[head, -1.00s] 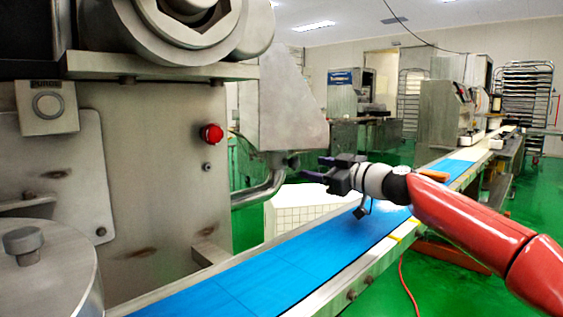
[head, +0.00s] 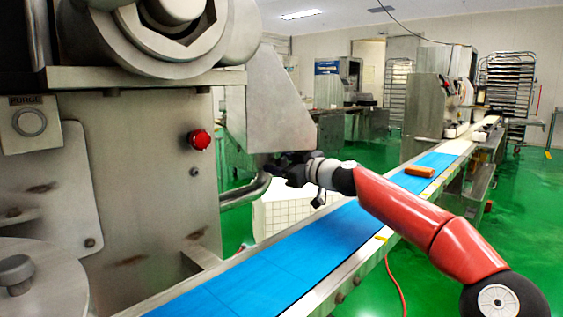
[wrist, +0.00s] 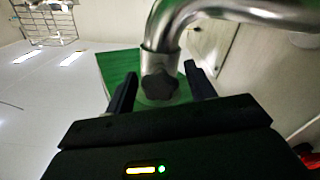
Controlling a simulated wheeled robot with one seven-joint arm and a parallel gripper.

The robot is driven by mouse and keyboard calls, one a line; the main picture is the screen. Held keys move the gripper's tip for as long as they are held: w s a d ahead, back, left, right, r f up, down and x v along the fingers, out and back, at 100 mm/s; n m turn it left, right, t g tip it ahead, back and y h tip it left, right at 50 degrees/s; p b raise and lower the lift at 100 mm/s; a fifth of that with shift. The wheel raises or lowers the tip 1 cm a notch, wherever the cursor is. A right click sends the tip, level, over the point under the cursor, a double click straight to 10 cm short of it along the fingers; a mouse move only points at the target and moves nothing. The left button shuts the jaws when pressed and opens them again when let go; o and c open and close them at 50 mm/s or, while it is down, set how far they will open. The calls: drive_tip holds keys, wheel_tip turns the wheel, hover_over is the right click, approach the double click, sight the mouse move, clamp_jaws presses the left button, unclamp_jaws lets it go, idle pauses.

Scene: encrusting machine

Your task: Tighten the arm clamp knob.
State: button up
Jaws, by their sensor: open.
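The clamp knob (wrist: 159,87) is a dark, lobed knob in the wrist view. It sits at the end of a bent steel arm tube (wrist: 225,10), which also shows in the head view (head: 245,194). My gripper (wrist: 162,82) is open, with one finger on each side of the knob. Gaps show between the knob and both fingers, and I see no contact. In the head view my gripper (head: 272,163) is at the upper end of the tube, below the grey hopper-like housing, and the knob is hidden behind it.
The steel machine body (head: 140,190) with a red button (head: 199,140) stands at left. A blue conveyor belt (head: 260,270) runs below my arm, with an orange block (head: 419,171) on it. Green floor (head: 470,290) is open at right.

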drive_tip(key=c, duration=1)
drive_tip(key=shift+m+b, duration=0.35)
drive_tip(key=shift+m, duration=0.05)
drive_tip(key=m+b, duration=0.1)
drive_tip(key=m, duration=0.1)
drive_tip(key=shift+m, duration=0.4)
drive_tip(key=m+b, duration=0.1)
drive_tip(key=m, duration=0.4)
drive_tip(key=shift+m+b, duration=0.3)
drive_tip(key=shift+d, duration=0.1)
drive_tip(key=o, duration=1)
